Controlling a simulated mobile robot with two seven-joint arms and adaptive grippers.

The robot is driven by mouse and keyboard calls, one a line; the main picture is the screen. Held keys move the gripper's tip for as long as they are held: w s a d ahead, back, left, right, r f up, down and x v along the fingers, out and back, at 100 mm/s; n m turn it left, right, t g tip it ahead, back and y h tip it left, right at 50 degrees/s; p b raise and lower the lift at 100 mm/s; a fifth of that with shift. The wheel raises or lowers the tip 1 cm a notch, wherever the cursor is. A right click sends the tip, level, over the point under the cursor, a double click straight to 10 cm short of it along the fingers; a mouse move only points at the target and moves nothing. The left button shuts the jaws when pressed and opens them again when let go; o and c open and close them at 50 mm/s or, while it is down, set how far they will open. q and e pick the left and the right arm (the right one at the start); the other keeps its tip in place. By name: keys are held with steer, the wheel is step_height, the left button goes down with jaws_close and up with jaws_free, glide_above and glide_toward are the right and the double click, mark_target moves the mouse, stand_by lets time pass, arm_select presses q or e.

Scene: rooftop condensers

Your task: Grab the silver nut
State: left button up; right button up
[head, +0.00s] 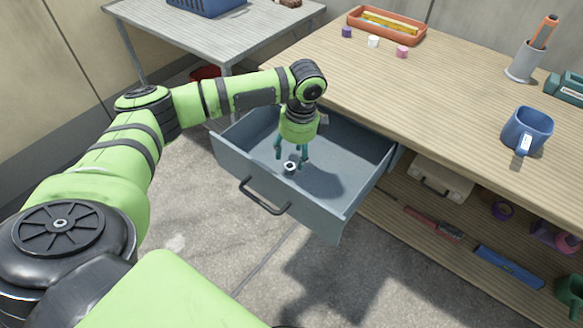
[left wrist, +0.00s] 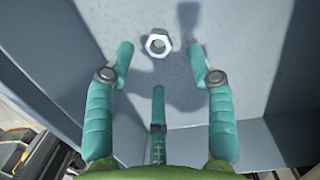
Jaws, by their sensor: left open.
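A silver hex nut (head: 289,165) lies on the floor of the open grey-blue drawer (head: 341,168). In the left wrist view the nut (left wrist: 149,45) is near the top, between and a little beyond the tips of my left gripper (left wrist: 163,75). My left gripper (head: 291,158) points down into the drawer, its teal fingers spread and empty. The nut shows clear of the fingers in the wrist view. How high the fingertips are above the drawer floor is hard to tell. My right gripper is in neither view.
The drawer walls surround the left gripper. The wooden workbench (head: 450,95) beside it carries an orange tray (head: 352,22), small blocks and a blue mug (head: 527,130). A shelf below holds tools. A grey table (head: 150,40) stands behind.

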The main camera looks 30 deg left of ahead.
mark_target(290, 166)
arm_select(q)
steer(key=f, duration=0.4)
steer(key=shift+s+a+f+b, duration=0.15)
steer(key=shift+a+f+b, duration=0.15)
steer(key=shift+a+b, duration=0.1)
jaws_close()
steer(key=shift+r, duration=0.1)
